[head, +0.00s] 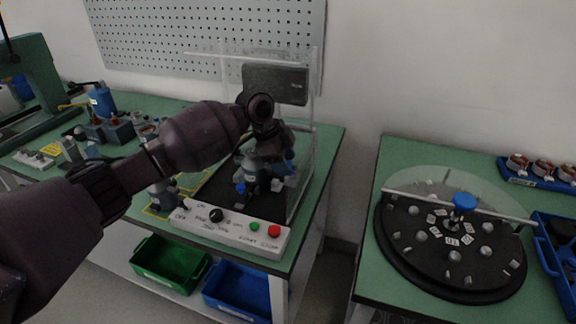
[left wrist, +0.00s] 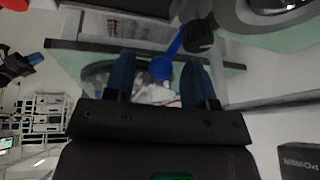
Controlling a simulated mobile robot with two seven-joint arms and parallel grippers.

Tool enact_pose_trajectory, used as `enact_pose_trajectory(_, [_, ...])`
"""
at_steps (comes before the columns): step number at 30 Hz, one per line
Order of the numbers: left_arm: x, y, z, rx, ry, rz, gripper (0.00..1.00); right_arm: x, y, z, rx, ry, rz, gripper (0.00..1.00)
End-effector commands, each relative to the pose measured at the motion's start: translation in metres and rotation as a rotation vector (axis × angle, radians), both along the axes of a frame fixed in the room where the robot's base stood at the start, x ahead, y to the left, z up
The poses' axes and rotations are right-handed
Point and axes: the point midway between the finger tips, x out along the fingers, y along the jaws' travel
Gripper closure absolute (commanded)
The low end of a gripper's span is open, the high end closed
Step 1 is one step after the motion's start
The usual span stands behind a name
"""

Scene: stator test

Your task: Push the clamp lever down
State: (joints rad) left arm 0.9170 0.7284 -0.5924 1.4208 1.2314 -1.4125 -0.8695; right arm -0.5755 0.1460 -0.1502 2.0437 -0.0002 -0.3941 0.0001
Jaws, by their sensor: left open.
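The clamp lever (left wrist: 166,62) is a blue rod with a rounded blue end, joined to a dark knob, in the left wrist view. Its rounded end lies between the two fingers of my left gripper (left wrist: 160,78), which are apart. I cannot tell whether either finger touches it. In the head view my left gripper (head: 264,168) is over the black bed of the test stand (head: 222,160), behind the control box (head: 232,230). My arm and gripper hide much of the clamp there. My right gripper is not in view.
A clear guard panel (head: 304,170) and a dark screen (head: 275,83) stand close around the gripper. Blue fixtures (head: 103,103) are on the bench at left. A round black turntable (head: 450,250) is on the right table. Green (head: 170,262) and blue (head: 237,292) bins sit below.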

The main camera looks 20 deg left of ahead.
Motion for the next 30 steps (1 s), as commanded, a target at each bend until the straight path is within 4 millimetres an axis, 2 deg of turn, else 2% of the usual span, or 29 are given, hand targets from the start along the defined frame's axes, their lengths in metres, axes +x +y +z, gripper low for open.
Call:
enact_pose_trajectory(1, [0.001, -0.002, -0.008, 0.000, 0.002, 0.000, 0.50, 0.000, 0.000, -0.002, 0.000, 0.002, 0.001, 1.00])
enact_pose_trajectory(4, [0.003, -0.006, -0.015, -0.001, 0.000, 0.000, 0.50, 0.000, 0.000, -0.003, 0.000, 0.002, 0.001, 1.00])
enact_pose_trajectory(13, [0.003, -0.007, -0.016, -0.001, -0.001, -0.001, 0.51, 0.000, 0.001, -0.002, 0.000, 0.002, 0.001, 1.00])
enact_pose_trajectory(22, [0.003, -0.007, -0.016, -0.001, 0.000, -0.001, 0.97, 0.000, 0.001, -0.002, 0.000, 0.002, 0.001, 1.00])
enact_pose_trajectory(23, [0.003, -0.007, -0.016, -0.001, 0.000, -0.001, 1.00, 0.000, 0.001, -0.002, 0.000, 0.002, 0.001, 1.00])
enact_pose_trajectory(30, [0.002, -0.007, -0.018, 0.000, 0.004, -0.002, 1.00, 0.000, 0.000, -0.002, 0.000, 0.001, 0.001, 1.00])
